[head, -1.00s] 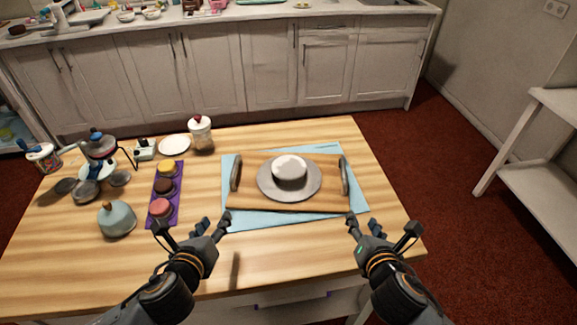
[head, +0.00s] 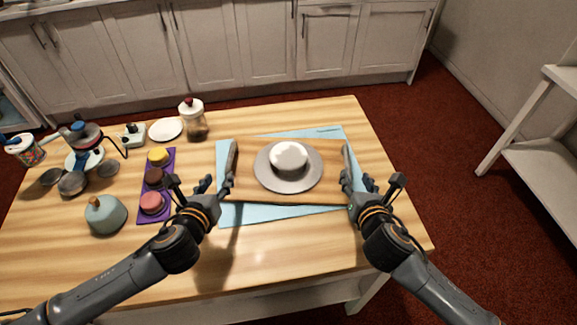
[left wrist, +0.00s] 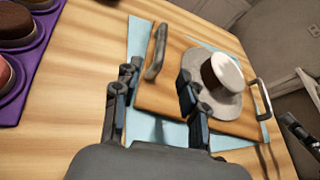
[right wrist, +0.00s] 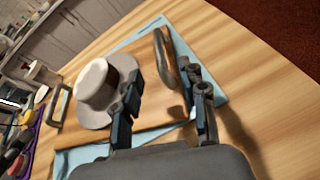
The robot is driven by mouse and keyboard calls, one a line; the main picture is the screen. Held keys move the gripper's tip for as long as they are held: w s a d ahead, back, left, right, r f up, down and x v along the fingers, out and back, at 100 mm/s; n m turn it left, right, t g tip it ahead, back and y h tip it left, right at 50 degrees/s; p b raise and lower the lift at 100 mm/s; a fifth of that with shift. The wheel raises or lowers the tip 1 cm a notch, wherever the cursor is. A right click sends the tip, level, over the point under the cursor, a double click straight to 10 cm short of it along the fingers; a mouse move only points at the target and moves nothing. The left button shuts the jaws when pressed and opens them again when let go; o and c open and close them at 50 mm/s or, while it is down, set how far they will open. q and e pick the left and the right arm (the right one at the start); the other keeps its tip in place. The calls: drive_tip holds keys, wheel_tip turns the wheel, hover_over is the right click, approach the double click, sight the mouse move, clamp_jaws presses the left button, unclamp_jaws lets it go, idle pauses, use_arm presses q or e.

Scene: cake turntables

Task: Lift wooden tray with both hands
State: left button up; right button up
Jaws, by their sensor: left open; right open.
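The wooden tray (head: 270,195) lies on a light blue mat (head: 240,215) on the table. It has a metal handle at each end, the left handle (head: 232,160) and the right handle (head: 347,160). A grey turntable (head: 262,172) with a white-topped cake (head: 289,156) stands on the tray. My left gripper (head: 216,184) is open at the tray's left end, close to the left handle; in the left wrist view that handle (left wrist: 156,52) shows beyond and between the fingers. My right gripper (head: 358,182) is open at the right handle, which also shows between the fingers in the right wrist view (right wrist: 164,58).
A purple tray (head: 168,190) with several small cakes lies left of the mat. A blue-grey domed pot (head: 105,216), a white plate (head: 166,130) and a lidded jar (head: 193,120) stand on the left half. The table's front right is clear.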

sight(227, 165)
use_arm(q)
drive_tip(key=x, duration=1)
drive_tip(key=shift+w+d+f, duration=0.1)
drive_tip(key=shift+w, duration=0.15)
use_arm(e)
drive_tip(key=x, duration=1)
drive_tip(key=shift+w+a+f, duration=0.1)
drive_tip(key=shift+w+f, duration=0.05)
drive_tip(key=shift+w, duration=0.05)
use_arm(q)
drive_tip(key=shift+c, duration=0.3)
use_arm(e)
drive_tip(key=shift+c, duration=0.3)
use_arm(q)
clamp_jaws()
use_arm(e)
clamp_jaws()
